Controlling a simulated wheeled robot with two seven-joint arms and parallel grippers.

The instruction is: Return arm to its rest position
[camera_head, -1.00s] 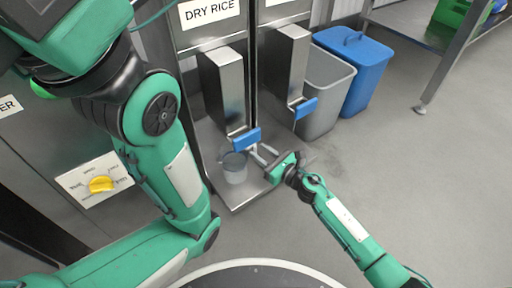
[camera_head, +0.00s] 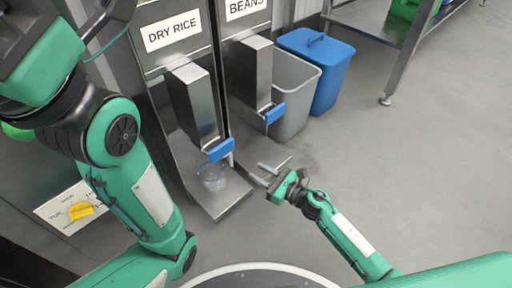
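My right arm comes in from the lower right, and its gripper (camera_head: 266,174) is open and empty. It is just right of the dry rice dispenser's blue lever (camera_head: 220,150), with a gap between them. A clear container (camera_head: 212,177) stands on the metal shelf (camera_head: 238,196) under the dry rice dispenser (camera_head: 195,104). Whether it holds rice is too small to tell. My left arm fills the left side, bent upward; its gripper is outside the picture.
The beans dispenser (camera_head: 250,75) with its blue lever (camera_head: 275,113) is right of the rice one. A grey bin (camera_head: 293,98) and a blue bin (camera_head: 324,70) stand behind. A metal table (camera_head: 405,42) is at upper right. The floor at right is clear.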

